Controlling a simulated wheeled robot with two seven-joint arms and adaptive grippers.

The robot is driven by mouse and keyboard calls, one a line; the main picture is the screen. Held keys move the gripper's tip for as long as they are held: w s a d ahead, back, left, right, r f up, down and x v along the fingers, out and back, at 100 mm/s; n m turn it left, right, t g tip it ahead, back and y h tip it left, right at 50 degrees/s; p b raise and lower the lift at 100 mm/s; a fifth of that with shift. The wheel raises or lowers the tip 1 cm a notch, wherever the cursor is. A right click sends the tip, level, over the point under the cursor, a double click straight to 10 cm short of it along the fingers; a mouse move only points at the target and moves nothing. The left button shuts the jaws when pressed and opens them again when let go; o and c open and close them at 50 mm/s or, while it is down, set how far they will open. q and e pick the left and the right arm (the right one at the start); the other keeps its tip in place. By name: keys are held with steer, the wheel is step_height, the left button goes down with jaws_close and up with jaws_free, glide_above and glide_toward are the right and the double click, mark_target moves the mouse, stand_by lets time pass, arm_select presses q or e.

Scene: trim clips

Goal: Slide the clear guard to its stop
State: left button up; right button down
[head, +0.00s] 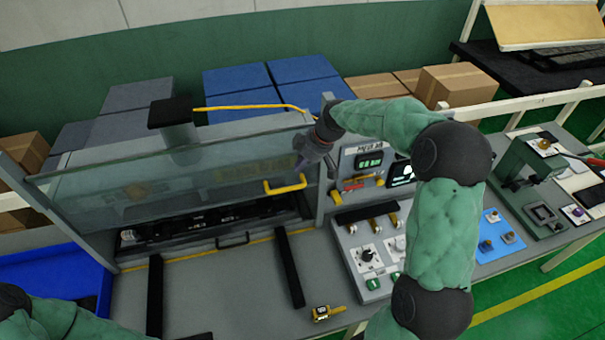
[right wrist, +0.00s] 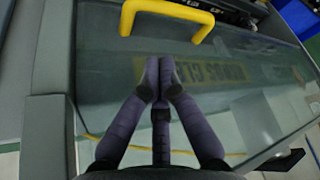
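The clear guard (head: 222,157) is a see-through tilted panel across the front of the grey machine at the left of the head view. Its yellow handle (head: 286,187) is near its lower right corner. My right gripper (head: 301,164) is just above the handle, close to the guard. In the right wrist view the gripper's purple fingers (right wrist: 158,72) are together at the tips with nothing between them. The yellow handle (right wrist: 167,10) lies beyond the tips, apart from them in the picture. Only part of my left arm shows at the lower left; its gripper is not visible.
A control panel (head: 372,255) with knobs and switches stands right of the machine, below lit displays (head: 369,161). Two black rails (head: 290,268) lie on the bench front, with a small yellow device (head: 325,313) to their right. A blue tray (head: 50,278) is at left.

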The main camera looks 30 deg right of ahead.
mark_target(303, 184)
steer(key=f, duration=0.2)
steer(key=f+p, duration=0.1)
steer(key=shift+s+f, duration=0.2)
steer(key=shift+f, duration=0.15)
steer(key=shift+s+d+f, duration=0.15)
steer(key=shift+d+f, duration=0.05)
steer(key=shift+f, duration=0.55)
arm_select(q)
steer(key=shift+r, duration=0.75)
steer(key=shift+s+f, duration=0.1)
